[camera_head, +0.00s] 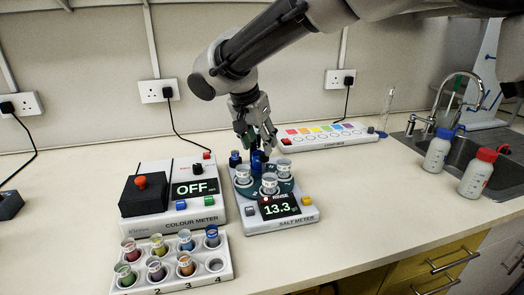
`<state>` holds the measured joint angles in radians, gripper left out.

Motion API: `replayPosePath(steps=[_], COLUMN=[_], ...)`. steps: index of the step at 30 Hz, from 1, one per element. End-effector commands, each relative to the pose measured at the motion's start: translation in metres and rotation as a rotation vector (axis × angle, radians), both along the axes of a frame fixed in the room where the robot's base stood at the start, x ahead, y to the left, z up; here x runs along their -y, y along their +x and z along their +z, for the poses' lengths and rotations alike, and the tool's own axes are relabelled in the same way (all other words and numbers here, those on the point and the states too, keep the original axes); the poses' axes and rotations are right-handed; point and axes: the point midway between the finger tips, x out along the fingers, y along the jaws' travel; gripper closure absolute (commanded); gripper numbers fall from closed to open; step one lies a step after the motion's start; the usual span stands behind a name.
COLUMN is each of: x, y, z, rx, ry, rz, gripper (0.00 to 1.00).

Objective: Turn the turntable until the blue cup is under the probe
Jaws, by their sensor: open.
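The dark teal turntable (256,192) sits on the white salt meter (296,222), whose display reads 13.3. Clear cups stand on it at the left (243,176), right (284,168) and front (269,184). A dark blue upright thing (258,162) stands at the back middle; I cannot tell whether it is the blue cup or part of the probe. A smaller dark blue knob-like thing (235,159) is at the back left. My gripper (259,148) is open, pointing down at the turntable's back edge. Its fingertips are partly hidden, so contact is unclear.
The colour meter (193,214), showing OFF, stands close on the left. A rack (222,276) of coloured vials is in front of it. A strip with coloured patches (320,139) lies behind right. Two bottles (478,172) stand by the sink. Bench right of the salt meter is clear.

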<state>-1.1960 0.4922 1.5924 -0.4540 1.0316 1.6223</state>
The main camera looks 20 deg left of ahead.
Motion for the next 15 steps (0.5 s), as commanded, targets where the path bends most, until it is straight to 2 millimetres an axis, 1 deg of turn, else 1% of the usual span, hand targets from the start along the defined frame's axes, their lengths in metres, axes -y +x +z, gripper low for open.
replayPosePath(steps=[1, 6, 10, 15], x=[-0.002, -0.004, -0.005, -0.005], y=[-0.005, -0.017, -0.024, -0.026], z=[0.012, 0.043, 0.057, 0.064], rx=[0.001, 0.001, 0.000, -0.001], ry=[0.004, 0.004, 0.002, 0.000], rz=[0.002, 0.001, 0.001, 0.000], gripper=[0.53, 0.53, 0.53, 0.53])
